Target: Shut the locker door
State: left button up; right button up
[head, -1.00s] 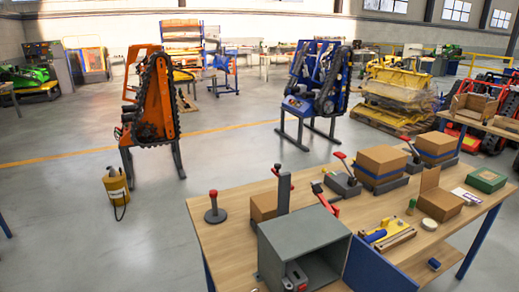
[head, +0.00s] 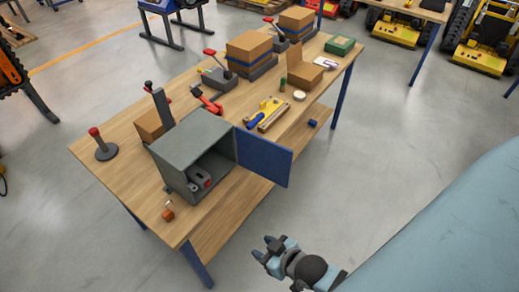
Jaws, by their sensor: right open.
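A grey locker (head: 188,143) stands on the wooden table near its front edge. Its blue door (head: 264,157) hangs open, swung out to the right of the locker and past the table's front edge. A grey and red item (head: 200,178) lies inside the locker. My right gripper (head: 262,248) is below and in front of the door, off the table, with its fingers apart and empty. It is clear of the door. My left gripper is not in view.
On the table (head: 125,157), a small orange-brown object (head: 168,214) lies before the locker. A red-topped post (head: 104,147) stands at left. Cartons (head: 249,52), clamps and a yellow-blue tool (head: 264,112) are behind. The floor in front is clear.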

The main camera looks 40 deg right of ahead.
aim_at(271, 161)
jog(key=l+u, duration=0.35)
jog(key=l, duration=0.65)
jog(key=k+l+u, duration=0.1)
jog(key=l+u, duration=0.3)
jog(key=l, duration=0.55)
jog(key=l+u, duration=0.25)
jog(key=l, duration=0.3)
jog(key=l+u, duration=0.25)
jog(key=l, duration=0.25)
jog(key=l+u, duration=0.4)
jog(key=l, duration=0.55)
jog(key=k+l+u, duration=0.1)
jog(key=k+l, duration=0.15)
jog(key=l, duration=0.2)
jog(key=k+l+u, duration=0.1)
jog(key=k+l, duration=0.15)
jog(key=l, duration=0.2)
jog(key=k+l, duration=0.3)
jog(key=l+u, duration=0.05)
jog(key=l, duration=0.05)
